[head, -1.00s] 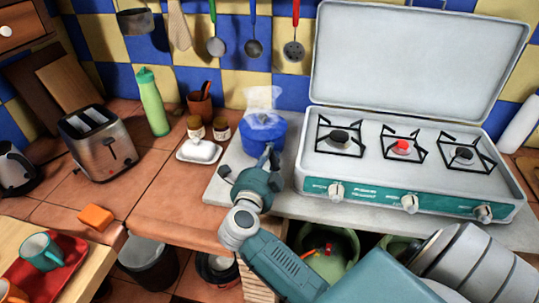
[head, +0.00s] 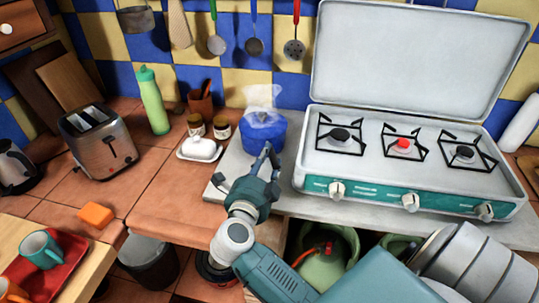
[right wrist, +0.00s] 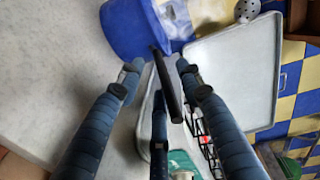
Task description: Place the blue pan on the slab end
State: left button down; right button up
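The blue pan (head: 262,137) stands upright at the back of the pale slab's left end (head: 229,168), left of the stove. A whitish, see-through plume or wrap rises from its top. In the right wrist view the pan (right wrist: 128,28) is at the top, and its dark handle (right wrist: 167,88) points toward me. My right gripper (head: 268,154) is just in front of the pan. Its fingers (right wrist: 160,78) are spread on both sides of the handle, with gaps visible. My left gripper is not in view.
The camping stove (head: 405,160) with raised lid stands close on the right. A white butter dish (head: 199,149) and two small jars (head: 221,129) are left of the slab. Utensils hang behind. The slab's front left part is bare.

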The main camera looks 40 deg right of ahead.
jog(key=b+v, duration=0.1)
jog(key=v, duration=0.7)
jog(key=shift+a, duration=0.1)
